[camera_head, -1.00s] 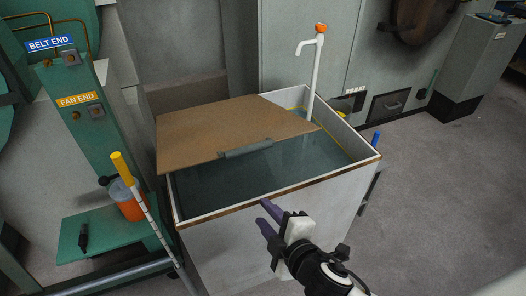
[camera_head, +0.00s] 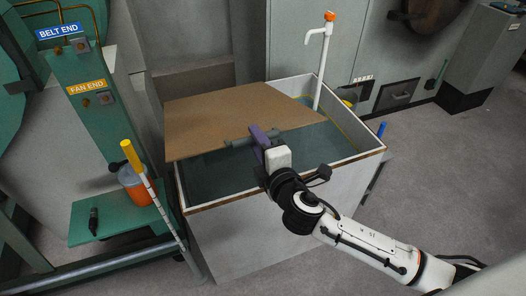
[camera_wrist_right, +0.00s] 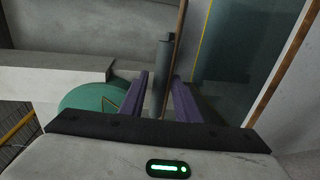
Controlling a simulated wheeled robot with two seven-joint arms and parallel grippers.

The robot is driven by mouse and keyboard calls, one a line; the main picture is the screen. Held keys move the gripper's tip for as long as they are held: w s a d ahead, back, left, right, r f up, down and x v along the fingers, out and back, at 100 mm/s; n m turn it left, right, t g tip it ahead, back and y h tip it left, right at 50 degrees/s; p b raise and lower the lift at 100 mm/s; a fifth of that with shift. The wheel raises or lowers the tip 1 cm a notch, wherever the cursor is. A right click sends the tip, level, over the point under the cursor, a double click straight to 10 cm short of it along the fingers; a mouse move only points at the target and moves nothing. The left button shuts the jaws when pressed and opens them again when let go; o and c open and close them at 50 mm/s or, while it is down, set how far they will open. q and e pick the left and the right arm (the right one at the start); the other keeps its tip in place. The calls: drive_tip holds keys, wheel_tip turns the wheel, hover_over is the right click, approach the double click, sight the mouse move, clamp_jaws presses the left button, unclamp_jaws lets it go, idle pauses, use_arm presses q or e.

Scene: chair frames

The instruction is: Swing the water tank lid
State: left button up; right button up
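The water tank (camera_head: 254,190) is a white-walled, open-topped box of dark water. Its brown board lid (camera_head: 215,112) lies over the back left part of the opening. A grey bar handle (camera_head: 236,142) is on the lid's front edge. My right gripper (camera_head: 262,138) is at the right part of this handle, its purple fingers reaching over the tank. In the right wrist view the handle (camera_wrist_right: 164,70) stands between the two spread fingers (camera_wrist_right: 160,85), with a small gap at the left finger. The lid's edge (camera_wrist_right: 181,25) shows beside it. My left gripper is out of view.
A white pipe with an orange top (camera_head: 323,60) rises at the tank's back right corner. A yellow-topped pole (camera_head: 131,155) and an orange container (camera_head: 136,184) on a green shelf stand to the left. Floor at the right (camera_head: 450,170) is clear.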

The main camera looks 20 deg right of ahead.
drive_tip(key=c, duration=0.6)
drive_tip(key=shift+o, duration=0.2)
drive_tip(key=shift+s+f+b, duration=0.2)
drive_tip(key=shift+f+b, duration=0.5)
drive_tip(key=shift+f, duration=0.1)
drive_tip(key=shift+s, duration=0.1)
clamp_jaws()
drive_tip(key=o, duration=0.9)
unclamp_jaws()
drive_tip(key=shift+f, duration=0.1)
drive_tip(key=shift+s, duration=0.1)
